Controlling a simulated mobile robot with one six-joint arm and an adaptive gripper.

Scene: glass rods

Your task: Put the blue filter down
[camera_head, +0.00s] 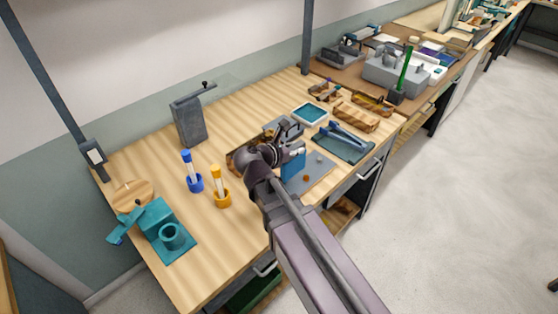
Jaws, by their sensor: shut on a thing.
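The blue filter (293,164) shows as a small blue plate, roughly upright, just beyond the end of my arm. My gripper (294,149) is over the right part of the wooden bench and is shut on the blue filter. The dark wrist hides part of the grip. A grey mat (316,177) lies behind and below the filter in the picture. I cannot tell whether the filter's lower edge touches it.
A small orange thing (306,178) lies on the mat. A dark blue tray (343,146) and a white-rimmed tray (309,104) stand to the right and behind. Blue (195,183) and yellow (221,198) holders and a teal device (165,228) stand left. Bare wood lies front left.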

